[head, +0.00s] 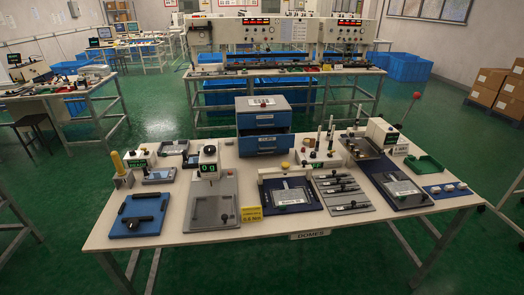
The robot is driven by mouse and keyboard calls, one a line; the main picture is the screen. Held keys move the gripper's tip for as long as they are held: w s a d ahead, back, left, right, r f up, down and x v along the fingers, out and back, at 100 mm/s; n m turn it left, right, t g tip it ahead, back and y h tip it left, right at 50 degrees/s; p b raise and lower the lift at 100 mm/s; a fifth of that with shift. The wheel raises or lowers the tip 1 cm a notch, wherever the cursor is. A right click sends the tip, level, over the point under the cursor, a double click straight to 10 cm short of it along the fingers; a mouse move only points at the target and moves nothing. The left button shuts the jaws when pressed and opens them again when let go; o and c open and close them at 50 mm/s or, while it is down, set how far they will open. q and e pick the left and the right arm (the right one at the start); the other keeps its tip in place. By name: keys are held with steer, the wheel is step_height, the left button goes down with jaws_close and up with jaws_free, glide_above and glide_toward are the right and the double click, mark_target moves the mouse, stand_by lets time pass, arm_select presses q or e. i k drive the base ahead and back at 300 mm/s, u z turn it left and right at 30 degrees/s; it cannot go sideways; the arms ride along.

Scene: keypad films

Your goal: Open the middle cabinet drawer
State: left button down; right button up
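The cabinet (263,103) is a small grey box with blue drawer fronts. It stands at the back middle of the white worktable. An upper blue drawer (264,121) and a lower blue drawer (265,144) show, each with a pale label. A dark gap runs between the two fronts, and the lower one seems to stand a little forward; I cannot tell by how much. I cannot make out a separate third drawer front, so which one is the middle drawer is unclear. Neither of my grippers is in view.
The worktable (300,226) holds several devices around the cabinet. A press with a "00" display (208,165) stands front left of it, a yellow-barred fixture (290,190) in front. A red-knobbed lever (416,96) rises at right. Another bench (285,72) stands behind.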

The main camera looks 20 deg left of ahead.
mark_target(272, 141)
steer(key=u, duration=0.1)
steer(key=k, duration=0.25)
steer(key=z, duration=1.05)
steer(key=i, duration=1.4)
steer(key=u, duration=0.45)
